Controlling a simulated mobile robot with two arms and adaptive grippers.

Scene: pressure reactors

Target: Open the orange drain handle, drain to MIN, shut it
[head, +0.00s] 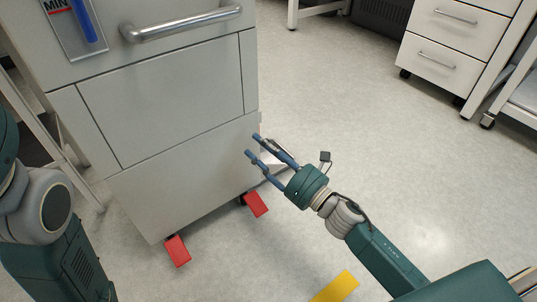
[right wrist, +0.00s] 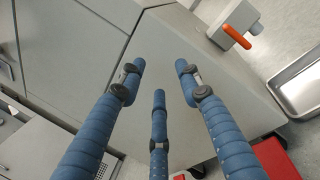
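The orange drain handle (right wrist: 236,36) sticks out from a pale valve block on the cabinet's side, at the upper right of the right wrist view. I cannot make it out in the head view. My right gripper (head: 252,145) is open and empty in front of the cabinet's lower right edge. In the right wrist view its blue fingers (right wrist: 160,66) are spread, apart from the handle, which lies beyond them to the right. The level gauge (head: 80,28) with its blue column and red MIN label is cut off at the head view's top left. My left gripper is out of view.
The grey cabinet (head: 185,185) has a metal bar handle (head: 180,25) and red caster pedals (head: 177,250). A shallow tray (right wrist: 301,84) lies right of the valve. A white drawer unit (head: 445,55) stands at back right. Open floor (head: 340,90) lies between.

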